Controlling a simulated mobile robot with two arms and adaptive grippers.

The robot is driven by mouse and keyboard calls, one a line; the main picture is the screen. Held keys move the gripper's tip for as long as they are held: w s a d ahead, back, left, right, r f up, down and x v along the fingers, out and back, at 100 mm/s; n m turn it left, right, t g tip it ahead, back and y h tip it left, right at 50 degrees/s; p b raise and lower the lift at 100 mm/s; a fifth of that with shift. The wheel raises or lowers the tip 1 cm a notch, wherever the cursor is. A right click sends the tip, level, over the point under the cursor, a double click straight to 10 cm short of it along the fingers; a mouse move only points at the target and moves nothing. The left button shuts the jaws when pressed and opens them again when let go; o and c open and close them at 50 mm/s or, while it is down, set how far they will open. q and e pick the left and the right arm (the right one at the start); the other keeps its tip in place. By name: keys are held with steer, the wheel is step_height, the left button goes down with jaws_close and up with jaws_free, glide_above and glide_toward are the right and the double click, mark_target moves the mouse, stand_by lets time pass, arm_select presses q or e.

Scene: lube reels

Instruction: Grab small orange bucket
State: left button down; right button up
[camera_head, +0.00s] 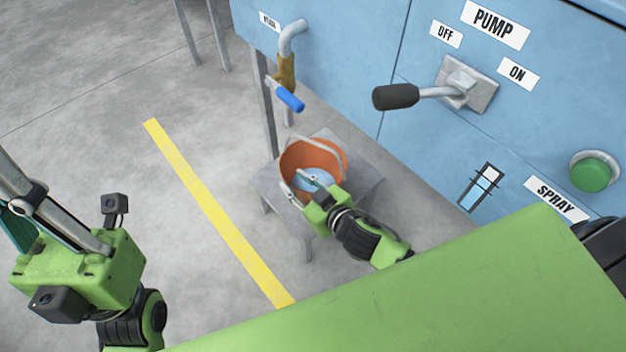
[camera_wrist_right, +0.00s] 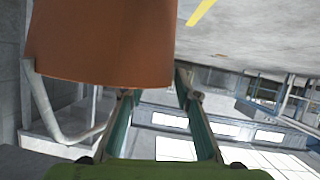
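The small orange bucket (camera_head: 330,153) stands on a low grey stool, with a grey handle and a pale blue patch inside it. My right gripper (camera_head: 308,184) is at the bucket's near side, over its opening. In the right wrist view the orange bucket (camera_wrist_right: 100,40) fills the upper left, its handle hanging at the left. There my right gripper (camera_wrist_right: 158,90) has its two teal fingers wide apart; the bucket's edge hides one fingertip. I see no grip on the bucket. My left gripper (camera_head: 18,228) is partly cut off at the left edge, apart from the bucket.
The grey stool (camera_head: 358,192) stands beside a blue pump cabinet (camera_head: 345,60). A spout with a blue-handled valve (camera_head: 288,97) hangs above the bucket. A black-gripped lever (camera_head: 396,96) juts out from the cabinet.

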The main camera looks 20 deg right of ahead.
steer(key=b+x, duration=0.1)
steer(key=x, duration=0.3)
steer(key=shift+a+r, duration=0.1)
steer(key=shift+a, duration=0.1)
jaws_close()
steer(key=shift+r, duration=0.15)
